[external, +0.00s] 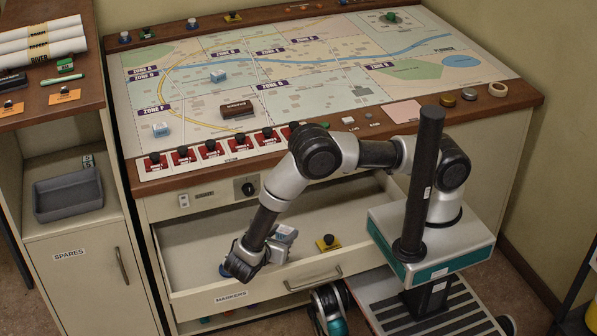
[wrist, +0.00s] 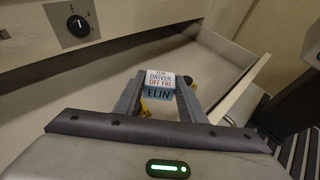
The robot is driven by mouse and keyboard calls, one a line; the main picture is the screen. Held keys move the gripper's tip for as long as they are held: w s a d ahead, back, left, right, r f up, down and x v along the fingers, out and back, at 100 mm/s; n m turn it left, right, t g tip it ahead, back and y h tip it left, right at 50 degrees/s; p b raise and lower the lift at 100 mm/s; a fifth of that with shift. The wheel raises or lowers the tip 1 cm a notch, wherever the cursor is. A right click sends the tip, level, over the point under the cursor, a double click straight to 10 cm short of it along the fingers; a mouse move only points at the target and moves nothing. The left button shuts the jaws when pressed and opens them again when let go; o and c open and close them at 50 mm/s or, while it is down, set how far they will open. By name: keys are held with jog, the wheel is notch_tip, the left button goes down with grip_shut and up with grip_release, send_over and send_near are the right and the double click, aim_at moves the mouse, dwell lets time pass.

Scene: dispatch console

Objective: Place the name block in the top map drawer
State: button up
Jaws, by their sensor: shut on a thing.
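The name block (wrist: 158,85) has a white top with "DRIVER OFF FRI" and a blue face reading "ELIN". My gripper (wrist: 160,98) is shut on it, one finger on each side. In the external view the block (external: 285,233) shows pale at my gripper (external: 272,246), over the open drawer. The open drawer (external: 302,273), labelled "MARKERS", is pulled out below the console top. Its pale floor (wrist: 205,62) shows in the wrist view. Whether the block touches the floor, I cannot tell.
A yellow marker with a black knob (external: 327,243) stands in the drawer, right of the block. A blue thing (external: 224,270) is partly hidden by my gripper. A dark selector knob (external: 248,188) sits above the drawer. Several red switches (external: 210,150) line the console edge.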

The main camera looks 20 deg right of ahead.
jog(key=w+b, duration=0.2)
jog(key=w, duration=1.3)
jog(key=f+b, duration=0.1)
jog(key=f, duration=0.6)
jog(key=shift+w+f, duration=0.2)
jog(key=f, duration=0.1)
jog(key=f+b, duration=0.1)
jog(key=f, duration=0.2)
jog(key=shift+w+b, duration=0.25)
jog(key=shift+b, duration=0.1)
jog(key=shift+w, duration=0.1)
jog(key=shift+f, duration=0.15)
jog(key=o, duration=1)
